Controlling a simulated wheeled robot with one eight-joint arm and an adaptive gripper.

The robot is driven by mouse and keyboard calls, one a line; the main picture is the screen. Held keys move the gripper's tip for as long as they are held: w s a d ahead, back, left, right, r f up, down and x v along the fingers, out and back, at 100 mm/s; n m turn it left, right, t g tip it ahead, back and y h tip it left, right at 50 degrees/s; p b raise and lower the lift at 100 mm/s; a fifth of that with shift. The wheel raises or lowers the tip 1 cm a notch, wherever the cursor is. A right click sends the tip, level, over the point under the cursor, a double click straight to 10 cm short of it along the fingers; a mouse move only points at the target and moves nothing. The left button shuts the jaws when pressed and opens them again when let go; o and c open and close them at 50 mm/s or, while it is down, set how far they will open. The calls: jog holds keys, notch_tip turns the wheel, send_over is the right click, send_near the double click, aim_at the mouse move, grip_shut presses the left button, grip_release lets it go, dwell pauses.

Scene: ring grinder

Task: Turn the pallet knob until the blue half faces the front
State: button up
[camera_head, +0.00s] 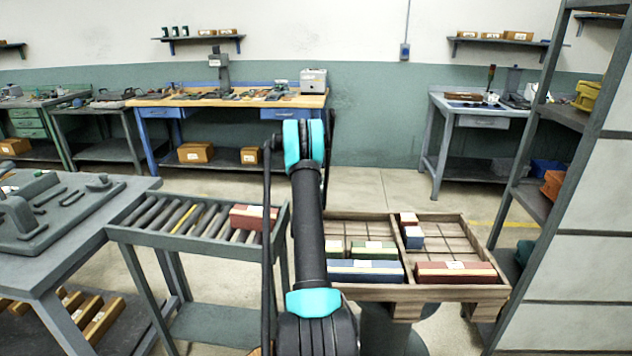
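A wooden pallet (432,215) with a grid of compartments stands on a round dark pedestal (385,325), right of my arm. I cannot make out a knob with a blue half; my arm covers the pallet's left edge. My arm rises through the middle of the view. My gripper is not visible, so its place relative to the knob cannot be told.
A roller conveyor (180,240) with a red block (252,217) stands left of my arm. A grey table (85,245) with a fixture (50,210) is further left. A tall shelf rack (555,150) stands close on the right. Open floor (375,190) lies behind the pallet.

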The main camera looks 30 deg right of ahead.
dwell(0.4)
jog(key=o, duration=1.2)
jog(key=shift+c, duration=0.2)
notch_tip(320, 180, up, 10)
